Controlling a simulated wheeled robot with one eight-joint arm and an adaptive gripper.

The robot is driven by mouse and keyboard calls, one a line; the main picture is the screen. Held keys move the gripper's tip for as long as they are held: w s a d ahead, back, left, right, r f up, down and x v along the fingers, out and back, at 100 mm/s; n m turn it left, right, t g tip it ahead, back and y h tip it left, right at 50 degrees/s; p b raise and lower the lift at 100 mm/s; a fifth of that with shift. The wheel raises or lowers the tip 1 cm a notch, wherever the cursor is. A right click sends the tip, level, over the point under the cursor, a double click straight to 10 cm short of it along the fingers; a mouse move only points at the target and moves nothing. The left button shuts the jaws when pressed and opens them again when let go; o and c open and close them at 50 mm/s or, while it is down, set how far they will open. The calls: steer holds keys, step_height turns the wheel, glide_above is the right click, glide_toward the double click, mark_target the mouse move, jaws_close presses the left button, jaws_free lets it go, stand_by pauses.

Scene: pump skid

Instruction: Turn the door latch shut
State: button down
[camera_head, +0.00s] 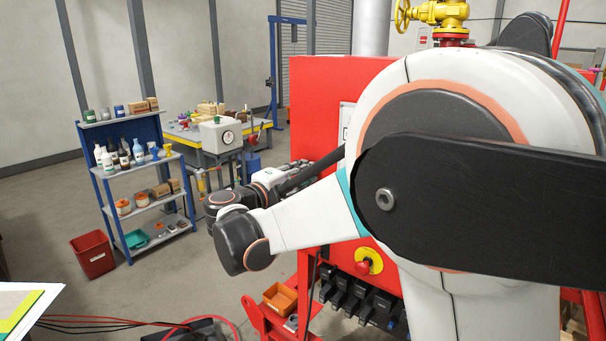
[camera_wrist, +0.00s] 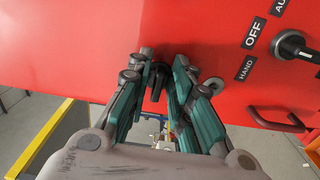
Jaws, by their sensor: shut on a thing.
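The door latch (camera_wrist: 158,76) is a small dark handle near the lower edge of the red cabinet door in the wrist view. My gripper (camera_wrist: 160,68) has its teal-padded fingers on either side of it and is shut on it. The fingers cover part of the latch, so its exact angle is hard to read. In the head view the red cabinet (camera_head: 315,95) stands behind my arm, and my arm hides the latch and the fingertips.
Right of the latch in the wrist view are a rotary switch (camera_wrist: 292,45) marked HAND, OFF and AUTO and a dark bar handle (camera_wrist: 275,120). In the head view a blue shelf (camera_head: 130,165), a workbench (camera_head: 190,140) and a red bin (camera_head: 93,255) stand left.

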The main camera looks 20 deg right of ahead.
steer(key=c, duration=1.7)
jaws_free()
steer(key=v, duration=1.2)
